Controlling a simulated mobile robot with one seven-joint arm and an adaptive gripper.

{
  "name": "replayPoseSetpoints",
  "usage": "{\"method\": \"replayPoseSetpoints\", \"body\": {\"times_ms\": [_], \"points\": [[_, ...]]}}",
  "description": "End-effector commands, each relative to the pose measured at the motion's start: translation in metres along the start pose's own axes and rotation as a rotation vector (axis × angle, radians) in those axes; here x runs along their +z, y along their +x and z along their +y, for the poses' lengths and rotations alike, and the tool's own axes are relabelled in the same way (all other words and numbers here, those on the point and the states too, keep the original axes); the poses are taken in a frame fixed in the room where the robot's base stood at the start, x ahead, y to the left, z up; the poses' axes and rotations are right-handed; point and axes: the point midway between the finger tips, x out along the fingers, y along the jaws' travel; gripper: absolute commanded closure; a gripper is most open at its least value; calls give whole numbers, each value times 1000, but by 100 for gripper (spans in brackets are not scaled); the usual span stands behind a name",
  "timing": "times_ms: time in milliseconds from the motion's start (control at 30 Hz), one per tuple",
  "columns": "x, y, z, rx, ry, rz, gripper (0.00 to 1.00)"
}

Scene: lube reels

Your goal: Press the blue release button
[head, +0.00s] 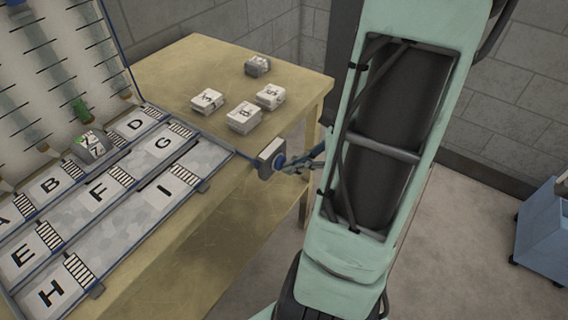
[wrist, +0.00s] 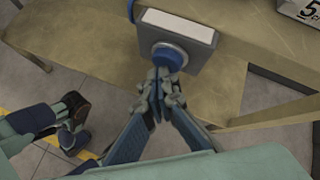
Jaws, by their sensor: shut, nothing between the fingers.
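The blue release button (head: 280,160) is on a small grey box (head: 268,157) at the right corner of the lettered board, by the table edge. In the wrist view the round blue button (wrist: 168,56) faces my gripper (wrist: 160,82). My gripper is shut and empty, with its fingertips right at the button's lower rim. I cannot tell whether they touch it or stop just short. In the head view my gripper (head: 295,166) comes to the button from the right, partly hidden behind my green arm.
The lettered board (head: 147,203) lies on the wooden table (head: 185,60), with a grey block (head: 91,147) on it. Several white and grey blocks, such as one at the front (head: 243,118), stand behind the button. A blue cart (head: 545,230) is at the far right.

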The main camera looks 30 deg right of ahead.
Motion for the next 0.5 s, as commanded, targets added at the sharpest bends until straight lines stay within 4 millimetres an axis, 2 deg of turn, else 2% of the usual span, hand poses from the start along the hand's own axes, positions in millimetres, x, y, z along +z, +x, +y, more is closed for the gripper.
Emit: {"method": "replayPoseSetpoints", "body": {"times_ms": [300, 500], "points": [[-8, -11, 8, -1, 1, 0, 100], [-8, -11, 9, 0, 1, 0, 100]]}}
